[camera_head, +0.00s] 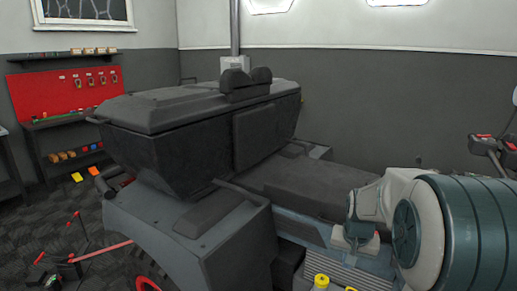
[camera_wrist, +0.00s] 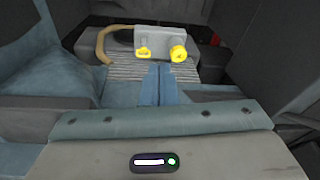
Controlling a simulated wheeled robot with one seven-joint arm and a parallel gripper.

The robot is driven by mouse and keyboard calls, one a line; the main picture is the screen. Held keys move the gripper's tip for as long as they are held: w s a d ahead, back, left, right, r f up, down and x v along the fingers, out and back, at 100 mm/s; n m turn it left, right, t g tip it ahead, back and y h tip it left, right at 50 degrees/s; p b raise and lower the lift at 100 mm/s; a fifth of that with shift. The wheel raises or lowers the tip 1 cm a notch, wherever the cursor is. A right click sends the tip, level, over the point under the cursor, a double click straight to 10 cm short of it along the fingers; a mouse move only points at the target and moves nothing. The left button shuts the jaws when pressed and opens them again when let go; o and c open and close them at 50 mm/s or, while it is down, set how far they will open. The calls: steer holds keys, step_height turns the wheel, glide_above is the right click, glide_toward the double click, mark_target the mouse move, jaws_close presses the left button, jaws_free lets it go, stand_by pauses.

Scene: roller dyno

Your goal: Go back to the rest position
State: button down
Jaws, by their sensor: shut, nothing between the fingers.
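My gripper (camera_wrist: 159,70) shows in the wrist view with its two blue-grey fingers pressed together and nothing between them. Beyond the fingertips is a grey box (camera_wrist: 152,40) with a round yellow knob (camera_wrist: 180,54) and a smaller yellow fitting (camera_wrist: 143,52). The fingers appear apart from both, but the exact gap is hard to tell. In the head view my arm (camera_head: 465,235) is bent at the right side, over the dark machine (camera_head: 205,130). A yellow cap (camera_head: 321,281) shows at the bottom edge there. The fingertips are not clear in that view.
The machine's bulky body fills the middle. A red tool board (camera_head: 65,92) and shelves (camera_head: 68,132) stand at the left wall. A red-tipped stand (camera_head: 70,262) is on the carpet at lower left. Red-handled levers (camera_head: 488,146) stick in at the right edge.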

steer(key=s+a+r+n, duration=0.2)
steer(key=s+a, duration=0.2)
steer(key=s, duration=0.7)
steer(key=s+a+r+n, duration=0.2)
steer(key=s+a, duration=0.3)
steer(key=s, duration=0.6)
steer(key=shift+r+p, duration=0.2)
steer(key=shift+p, duration=0.2)
